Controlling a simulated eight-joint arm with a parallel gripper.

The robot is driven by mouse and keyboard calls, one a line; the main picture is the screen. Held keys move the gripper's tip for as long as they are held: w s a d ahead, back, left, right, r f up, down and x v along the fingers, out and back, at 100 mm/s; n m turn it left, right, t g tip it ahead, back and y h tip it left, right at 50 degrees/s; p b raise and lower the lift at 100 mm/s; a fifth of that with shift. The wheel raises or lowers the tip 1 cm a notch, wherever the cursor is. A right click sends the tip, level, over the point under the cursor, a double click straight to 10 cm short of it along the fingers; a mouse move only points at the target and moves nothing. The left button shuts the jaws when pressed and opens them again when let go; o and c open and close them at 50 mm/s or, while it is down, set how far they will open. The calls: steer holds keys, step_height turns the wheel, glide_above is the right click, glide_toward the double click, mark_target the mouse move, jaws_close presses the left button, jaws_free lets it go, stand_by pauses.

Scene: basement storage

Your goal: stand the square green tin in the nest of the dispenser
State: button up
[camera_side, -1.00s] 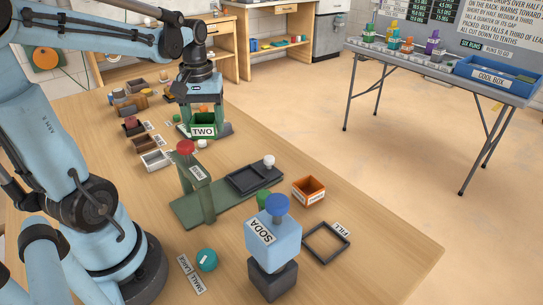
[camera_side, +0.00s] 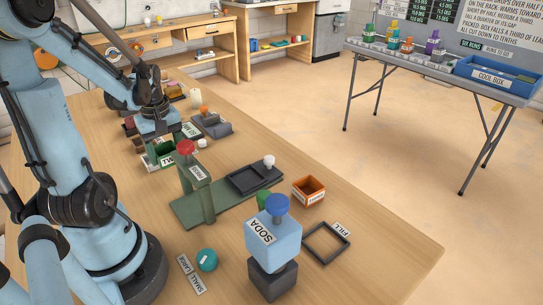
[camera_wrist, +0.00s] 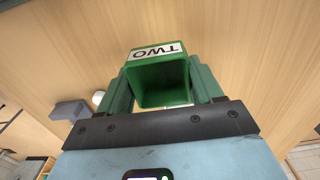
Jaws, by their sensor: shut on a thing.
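The square green tin (camera_side: 152,154), with a white label reading TWO, is in my gripper (camera_side: 158,138) at the back left of the table in the side view. In the wrist view the tin (camera_wrist: 162,84) sits between my two fingers, its open mouth showing an empty green inside. My gripper is shut on it. The dispenser (camera_side: 272,240), a light blue box marked SODA with a blue knob, stands on a dark base at the front. A dark, empty square frame (camera_side: 347,243) lies right of it by a FILL label. My gripper is far from both.
A green stand with a red knob (camera_side: 185,147) and a dark tray (camera_side: 233,185) stands between tin and dispenser. An orange box (camera_side: 308,191) is behind the frame. A teal dial (camera_side: 206,260) is front left. Small boxes and a grey device (camera_side: 212,126) crowd the back left.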

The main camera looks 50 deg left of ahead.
mark_target(169, 164)
steer(key=shift+f, duration=2.15)
steer(key=shift+f, duration=0.1)
steer(key=o, duration=1)
steer(key=shift+o, duration=0.2)
step_height(169, 164, up, 12)
steer(key=w+d+m+t, duration=0.3)
steer(key=w+d+m, duration=0.2)
steer(key=d+m, duration=0.4)
steer(key=w+d+r+m+t, duration=0.1)
steer(key=w+d+m+t, duration=0.3)
steer(key=d+m, duration=0.5)
steer(key=w+d, duration=0.1)
steer(key=d, duration=0.4)
steer(key=shift+r, duration=0.2)
